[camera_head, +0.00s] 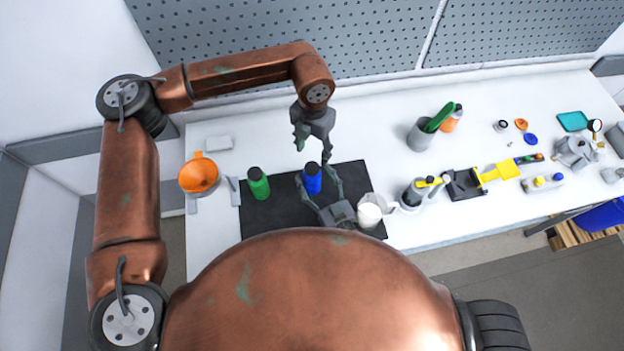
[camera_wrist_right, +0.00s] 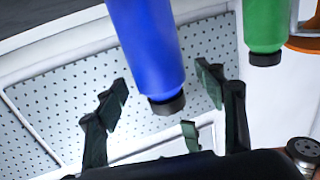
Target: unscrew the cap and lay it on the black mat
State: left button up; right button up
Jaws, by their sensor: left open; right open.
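A blue bottle (camera_head: 312,181) with a black cap (camera_head: 312,169) stands upright on the black mat (camera_head: 287,215). My right gripper (camera_head: 317,180) is open, its fingers on either side of the blue bottle. In the right wrist view the blue bottle (camera_wrist_right: 148,45) and its cap (camera_wrist_right: 167,103) appear upside down between the open fingers (camera_wrist_right: 163,88), with gaps at both sides. My left gripper (camera_head: 314,151) is open and empty, pointing down just above and behind the cap. A green bottle (camera_head: 259,188), also black-capped, stands at the mat's left; it also shows in the right wrist view (camera_wrist_right: 265,25).
An orange funnel (camera_head: 199,176) stands left of the mat. A white container (camera_head: 369,212) is at its right edge, with a grey cup (camera_head: 412,195) and yellow-handled tool beyond. A grey holder (camera_head: 420,134) stands behind. The white table is bare behind the mat.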

jog(key=shift+x, duration=0.85)
grip_shut()
